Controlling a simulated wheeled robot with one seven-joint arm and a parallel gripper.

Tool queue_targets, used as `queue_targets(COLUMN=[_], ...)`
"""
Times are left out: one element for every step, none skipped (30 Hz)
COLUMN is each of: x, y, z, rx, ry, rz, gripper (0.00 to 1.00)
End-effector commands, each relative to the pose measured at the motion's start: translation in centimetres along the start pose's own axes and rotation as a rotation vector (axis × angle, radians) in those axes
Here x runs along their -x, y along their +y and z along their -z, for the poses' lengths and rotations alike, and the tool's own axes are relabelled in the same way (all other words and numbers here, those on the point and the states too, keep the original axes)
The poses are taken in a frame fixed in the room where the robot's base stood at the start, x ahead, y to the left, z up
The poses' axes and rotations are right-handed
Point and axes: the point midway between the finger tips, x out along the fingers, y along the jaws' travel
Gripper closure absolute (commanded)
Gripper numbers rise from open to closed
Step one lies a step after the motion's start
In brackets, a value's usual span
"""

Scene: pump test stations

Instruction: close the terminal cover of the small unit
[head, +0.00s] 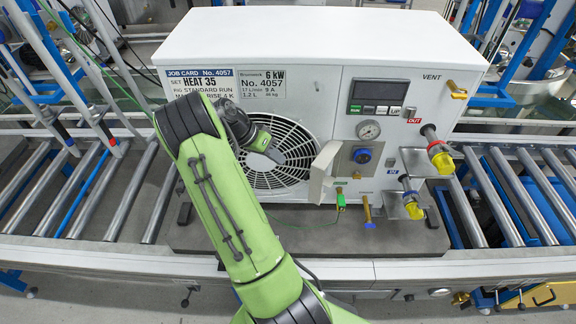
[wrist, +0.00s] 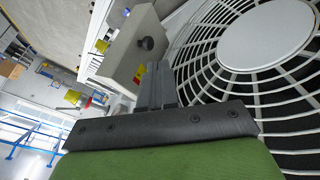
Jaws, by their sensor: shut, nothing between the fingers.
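The white unit (head: 330,60) stands on a dark base plate, with a round fan grille (head: 285,150) in its front. The terminal cover (head: 323,172), a light grey plate, stands open, sticking out from the front just right of the grille. To its right is a grey plate with a blue round fitting (head: 361,155). In the wrist view the cover (wrist: 125,60) seems to be the grey plate with a dark knob and a yellow-red mark. My gripper (head: 275,155) is shut and empty, in front of the grille and left of the cover. Its fingers (wrist: 158,84) point toward the cover; contact cannot be told.
A pressure gauge (head: 369,130) and a display (head: 377,95) sit above the fitting. Yellow-ended pipe fittings (head: 440,157) stick out at the right. A thin green lead (head: 310,223) runs to a green clip (head: 340,200) below the cover. Roller conveyors (head: 95,190) lie on both sides.

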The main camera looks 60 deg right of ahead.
Motion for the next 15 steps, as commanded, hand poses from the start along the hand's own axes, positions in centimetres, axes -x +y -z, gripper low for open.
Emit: queue_targets(x=[-0.5, -0.9, -1.5, -2.1, -2.7, -3.6, -4.3, -5.0, -5.8, -6.4, -7.0, -7.7, -8.1, -8.6, -9.0], y=[0.0, 0.1, 0.1, 0.1, 0.1, 0.1, 0.1, 0.1, 0.1, 0.1, 0.1, 0.1, 0.1, 0.1, 0.0], z=[0.0, -0.1, -0.1, -0.1, -0.1, -0.1, -0.1, -0.1, -0.1, -0.1, -0.1, -0.1, -0.1, -0.1, -0.1], rx=[0.000, 0.000, 0.001, 0.002, 0.002, 0.001, 0.001, 0.001, 0.002, 0.003, 0.002, 0.002, 0.002, 0.002, 0.003], ry=[-0.001, -0.002, -0.003, -0.004, -0.005, -0.005, -0.004, -0.005, -0.004, -0.005, -0.004, -0.004, -0.004, -0.004, -0.003], rz=[-0.003, -0.004, -0.005, -0.004, -0.003, -0.005, -0.005, -0.005, -0.003, -0.004, -0.004, -0.003, -0.002, -0.003, -0.001], gripper=[1.00, 1.00, 1.00, 1.00, 1.00, 1.00, 1.00, 1.00, 1.00, 1.00, 1.00, 1.00, 1.00, 1.00, 1.00])
